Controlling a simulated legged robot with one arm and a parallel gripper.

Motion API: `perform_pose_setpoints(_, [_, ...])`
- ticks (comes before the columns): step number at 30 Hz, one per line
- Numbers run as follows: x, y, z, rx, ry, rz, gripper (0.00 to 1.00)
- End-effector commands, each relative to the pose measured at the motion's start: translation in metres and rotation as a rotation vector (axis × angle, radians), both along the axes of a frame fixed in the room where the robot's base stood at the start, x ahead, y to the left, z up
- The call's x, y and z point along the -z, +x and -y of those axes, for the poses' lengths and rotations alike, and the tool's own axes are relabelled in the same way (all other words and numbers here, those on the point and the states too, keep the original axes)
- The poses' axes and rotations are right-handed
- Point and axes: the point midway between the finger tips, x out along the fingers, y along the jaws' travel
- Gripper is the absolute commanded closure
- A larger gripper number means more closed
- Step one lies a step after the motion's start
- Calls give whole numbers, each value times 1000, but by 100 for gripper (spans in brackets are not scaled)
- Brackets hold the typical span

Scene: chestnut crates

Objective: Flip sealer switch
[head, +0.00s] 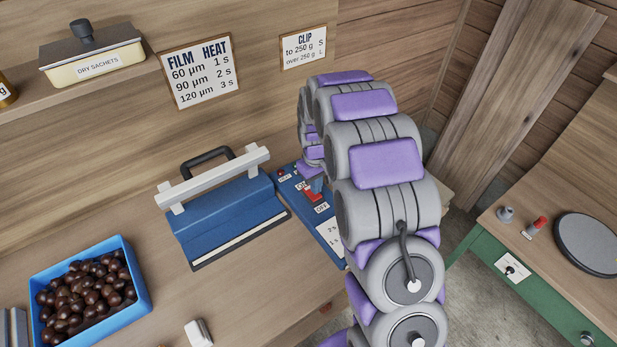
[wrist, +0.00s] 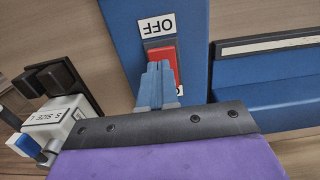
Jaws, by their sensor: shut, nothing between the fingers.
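The blue bag sealer (head: 225,213) with a white press bar and black handle stands on the wooden bench. Its blue control panel (head: 330,229) lies to its right, partly hidden by my arm. A red switch (head: 313,194) sits on the panel between the ON and OFF labels; it also shows in the wrist view (wrist: 165,62), next to the OFF label (wrist: 157,27). My gripper (wrist: 157,68) is shut and empty, its blue-grey fingertips at the red switch and covering part of it. I cannot tell whether they touch it. In the head view my gripper (head: 317,185) is just above the switch.
A blue bin (head: 140,274) of chestnuts stands at the lower left. A film heat sign (head: 199,71) hangs on the wall. A green bench (head: 520,272) with a round plate is at right. A white size-marked device (wrist: 60,115) is beside my gripper in the wrist view.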

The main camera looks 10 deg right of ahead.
Motion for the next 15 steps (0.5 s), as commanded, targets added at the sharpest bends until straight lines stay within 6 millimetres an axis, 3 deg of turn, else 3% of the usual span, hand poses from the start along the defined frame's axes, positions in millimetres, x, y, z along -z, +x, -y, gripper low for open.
perform_pose_setpoints(4, [12,-1,-3,1,-4,-2,100])
perform_pose_setpoints(15, [13,-1,-14,-1,-16,-1,100])
